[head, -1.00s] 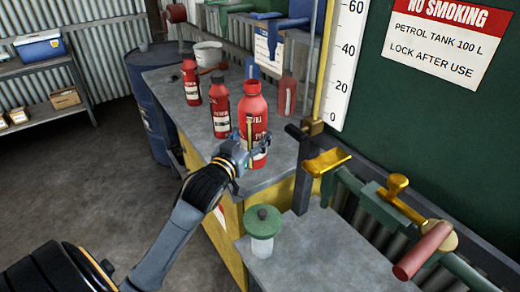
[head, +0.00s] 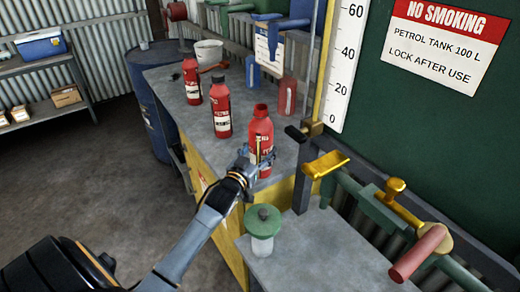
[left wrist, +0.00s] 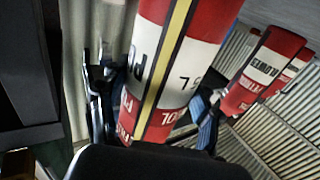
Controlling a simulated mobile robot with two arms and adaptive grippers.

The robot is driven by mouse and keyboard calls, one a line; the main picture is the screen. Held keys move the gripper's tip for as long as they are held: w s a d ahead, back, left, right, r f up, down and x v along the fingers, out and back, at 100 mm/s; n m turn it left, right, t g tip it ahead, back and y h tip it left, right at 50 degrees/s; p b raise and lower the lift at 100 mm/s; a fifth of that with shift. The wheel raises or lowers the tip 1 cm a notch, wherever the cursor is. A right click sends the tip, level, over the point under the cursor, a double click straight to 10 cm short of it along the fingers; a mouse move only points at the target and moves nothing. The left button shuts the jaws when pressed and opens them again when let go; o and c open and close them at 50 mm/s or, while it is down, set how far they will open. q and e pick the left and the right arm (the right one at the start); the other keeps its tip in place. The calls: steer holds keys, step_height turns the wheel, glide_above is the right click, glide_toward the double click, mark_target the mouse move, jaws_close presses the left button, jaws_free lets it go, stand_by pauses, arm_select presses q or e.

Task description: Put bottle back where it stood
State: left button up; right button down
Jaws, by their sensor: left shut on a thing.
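A red bottle (head: 260,132) with a pale label band and a yellow stripe is upright at the near right end of the grey bench top (head: 178,92). It shows no black cap. My left gripper (head: 255,163) is shut on its lower part. In the left wrist view the bottle (left wrist: 178,55) stands between the two dark fingers (left wrist: 155,112). The gripper hides part of its base, so I cannot tell whether it touches the bench. My right gripper is not in view.
Two black-capped red bottles (head: 221,110) (head: 191,82) stand further back on the bench. A translucent red container (head: 287,96) stands behind the held bottle. A green-lidded jar (head: 263,222) is on the lower near surface (head: 325,260). A yellow bracket (head: 325,164) is at right.

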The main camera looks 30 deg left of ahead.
arm_select(q)
steer(key=shift+r, duration=0.1)
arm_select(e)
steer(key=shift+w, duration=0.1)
arm_select(q)
steer(key=o, duration=1.7)
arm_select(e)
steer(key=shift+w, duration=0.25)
arm_select(q)
steer(key=shift+o, duration=0.2)
steer(key=shift+f, duration=0.2)
steer(key=shift+r, duration=0.15)
steer(key=shift+s, duration=0.35)
steer(key=s+d+b, duration=0.1)
steer(key=s+b, duration=0.1)
steer(key=s, duration=0.9)
steer(key=shift+d, duration=0.3)
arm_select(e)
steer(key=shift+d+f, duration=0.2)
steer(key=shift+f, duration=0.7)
arm_select(q)
steer(key=shift+s, duration=0.1)
